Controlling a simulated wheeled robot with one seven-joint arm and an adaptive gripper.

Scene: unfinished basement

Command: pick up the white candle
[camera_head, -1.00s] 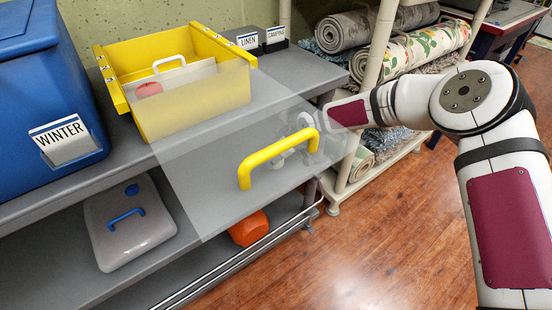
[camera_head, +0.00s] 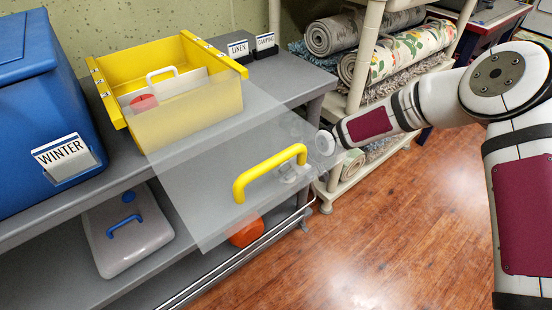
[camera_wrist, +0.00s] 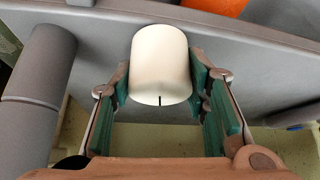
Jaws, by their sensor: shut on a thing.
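The white candle (camera_wrist: 160,55) is a short plain cylinder with a dark wick at its end. In the wrist view it sits between the green pads of my gripper (camera_wrist: 161,85), which is shut on it. The wick end points toward the wrist camera. In the head view my gripper (camera_head: 300,158) shows only faintly behind a see-through panel with a yellow handle (camera_head: 268,172). The candle cannot be made out there.
The yellow bin (camera_head: 190,122) holds a red item (camera_head: 143,102) and stands on the grey shelf (camera_head: 285,82) beside a blue bin (camera_head: 45,115). A grey lid (camera_head: 125,232) and an orange object (camera_head: 246,232) are below. A rug rack (camera_head: 362,60) stands right; open floor is in front.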

